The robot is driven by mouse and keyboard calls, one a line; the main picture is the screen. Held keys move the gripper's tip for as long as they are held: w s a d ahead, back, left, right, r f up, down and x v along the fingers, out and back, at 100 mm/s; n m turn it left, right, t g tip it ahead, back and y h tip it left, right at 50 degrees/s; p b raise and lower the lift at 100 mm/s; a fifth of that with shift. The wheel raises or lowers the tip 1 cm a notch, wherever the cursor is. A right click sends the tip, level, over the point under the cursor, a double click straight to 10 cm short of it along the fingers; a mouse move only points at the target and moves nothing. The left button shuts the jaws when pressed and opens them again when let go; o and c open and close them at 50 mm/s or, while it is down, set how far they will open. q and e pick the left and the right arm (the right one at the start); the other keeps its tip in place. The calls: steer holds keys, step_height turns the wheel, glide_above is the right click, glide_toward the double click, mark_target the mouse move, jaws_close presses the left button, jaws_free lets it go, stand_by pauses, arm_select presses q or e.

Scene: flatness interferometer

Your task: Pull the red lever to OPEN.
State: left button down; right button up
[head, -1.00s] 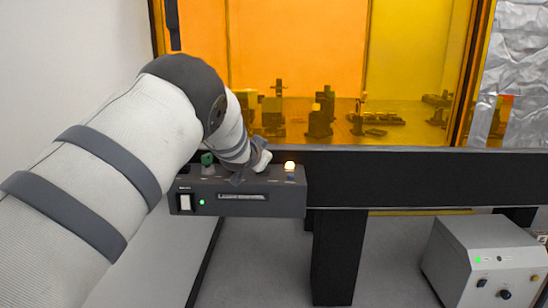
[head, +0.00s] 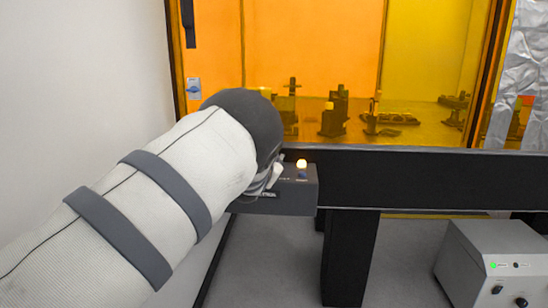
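No red lever can be made out in the head view. A dark grey control box (head: 300,196) is fixed at the front of the black bench beam. My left arm covers the box's left part. My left gripper (head: 275,178) is mostly hidden behind my forearm; only a pale bit shows, over the box by the lamp. Its fingers and any contact cannot be made out. My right gripper is out of view.
An amber-windowed enclosure (head: 310,55) with optical mounts inside stands behind the black beam (head: 420,178). A small blue-grey switch (head: 194,88) is on its left frame. A light grey instrument box (head: 470,265) is at lower right. Floor left of the black leg is clear.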

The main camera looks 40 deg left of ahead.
arm_select(q)
steer(key=shift+d+f, duration=0.1)
steer(key=shift+d, duration=0.05)
steer(key=c, duration=1.7)
jaws_free()
steer(key=shift+w, duration=0.1)
steer(key=v, duration=1.2)
steer(key=shift+d, duration=0.1)
